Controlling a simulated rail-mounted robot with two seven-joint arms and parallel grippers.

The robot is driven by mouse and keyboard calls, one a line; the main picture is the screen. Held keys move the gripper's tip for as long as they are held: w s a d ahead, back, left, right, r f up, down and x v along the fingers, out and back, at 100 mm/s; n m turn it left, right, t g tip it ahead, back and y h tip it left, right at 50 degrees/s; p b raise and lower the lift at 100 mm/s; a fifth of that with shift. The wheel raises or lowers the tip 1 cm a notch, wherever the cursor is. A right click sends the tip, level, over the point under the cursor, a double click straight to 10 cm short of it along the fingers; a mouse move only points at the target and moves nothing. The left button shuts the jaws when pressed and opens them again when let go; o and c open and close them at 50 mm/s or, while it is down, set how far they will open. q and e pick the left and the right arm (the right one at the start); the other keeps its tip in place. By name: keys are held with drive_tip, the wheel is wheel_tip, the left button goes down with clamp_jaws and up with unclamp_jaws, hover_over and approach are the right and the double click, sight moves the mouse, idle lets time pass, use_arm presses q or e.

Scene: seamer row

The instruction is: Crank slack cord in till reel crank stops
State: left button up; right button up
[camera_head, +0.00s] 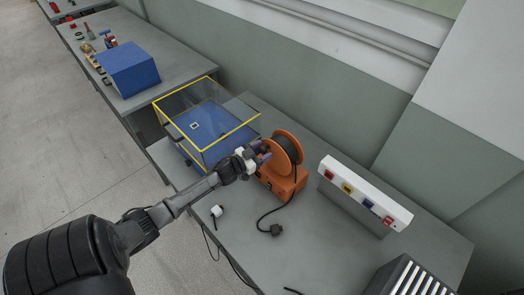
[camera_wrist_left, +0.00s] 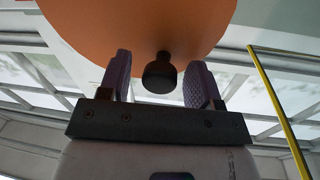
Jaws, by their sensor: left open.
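The orange cord reel (camera_head: 285,152) with black cord wound on it stands on the grey bench. Black slack cord (camera_head: 263,213) runs from it to a dark plug (camera_head: 276,230) on the bench top. My left gripper (camera_head: 262,153) is at the reel's left face. In the left wrist view the orange reel disc (camera_wrist_left: 140,22) fills the top, and the dark crank knob (camera_wrist_left: 159,73) sits between the open, purple-padded fingers (camera_wrist_left: 158,82), with gaps on both sides. My right gripper is not in view.
A yellow-edged clear box (camera_head: 205,150) over a blue base stands close left of the reel. A white panel with coloured switches (camera_head: 364,194) is to the right. A grey slatted unit (camera_head: 410,280) is at lower right. A small white-and-black item (camera_head: 216,212) lies on the bench.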

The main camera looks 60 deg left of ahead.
use_arm(q)
clamp_jaws()
idle(0.6)
